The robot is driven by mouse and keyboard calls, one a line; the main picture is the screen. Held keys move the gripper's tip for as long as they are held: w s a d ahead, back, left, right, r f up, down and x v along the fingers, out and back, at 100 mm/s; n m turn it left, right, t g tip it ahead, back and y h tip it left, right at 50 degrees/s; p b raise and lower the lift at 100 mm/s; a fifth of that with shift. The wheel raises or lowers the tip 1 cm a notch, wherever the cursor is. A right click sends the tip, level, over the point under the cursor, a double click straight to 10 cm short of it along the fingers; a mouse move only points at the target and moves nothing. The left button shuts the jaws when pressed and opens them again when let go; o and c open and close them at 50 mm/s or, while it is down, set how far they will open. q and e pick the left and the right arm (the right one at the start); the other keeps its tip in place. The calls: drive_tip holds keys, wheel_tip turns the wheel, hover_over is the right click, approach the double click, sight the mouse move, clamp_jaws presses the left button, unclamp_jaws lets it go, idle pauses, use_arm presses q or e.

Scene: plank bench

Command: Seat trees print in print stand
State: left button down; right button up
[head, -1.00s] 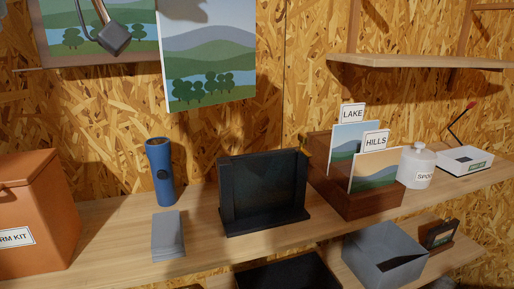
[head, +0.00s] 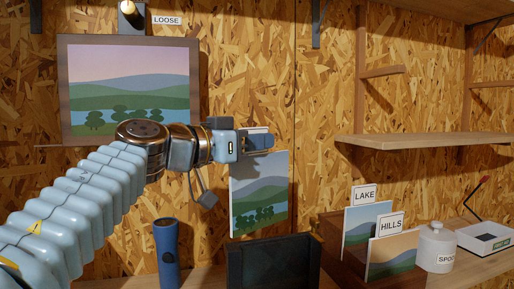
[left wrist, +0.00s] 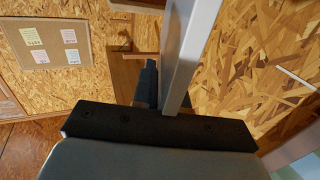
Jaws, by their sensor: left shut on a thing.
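The trees print (head: 259,200) is a white-edged panel with grey and green hills, dark green trees and a strip of water. My left gripper (head: 262,141) is shut on its top edge and holds it upright in the air. The black print stand (head: 274,264) is on the bench, cut by the lower frame edge. The print's lower edge appears just above the stand's top edge; the exact gap in depth is unclear. In the left wrist view, a pale print edge (left wrist: 190,60) runs up from the dark gripper body. My right gripper is not in view.
A blue cylinder (head: 166,252) stands left of the stand. Right of it, a brown wooden rack (head: 329,228) holds the LAKE print (head: 367,225) and HILLS print (head: 391,255). A white jar (head: 436,248) stands beyond. A framed picture (head: 130,90) hangs behind my left arm.

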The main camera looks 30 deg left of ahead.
use_arm(q)
drive_tip(key=shift+s+f, duration=0.1)
drive_tip(key=shift+f, duration=0.55)
drive_tip(key=shift+f, duration=0.5)
drive_tip(key=c, duration=1.2)
unclamp_jaws()
drive_tip(key=shift+o, duration=0.2)
drive_tip(key=shift+r, duration=0.1)
drive_tip(key=shift+r, duration=0.3)
drive_tip(key=v, duration=1.2)
drive_tip(key=shift+r, duration=0.25)
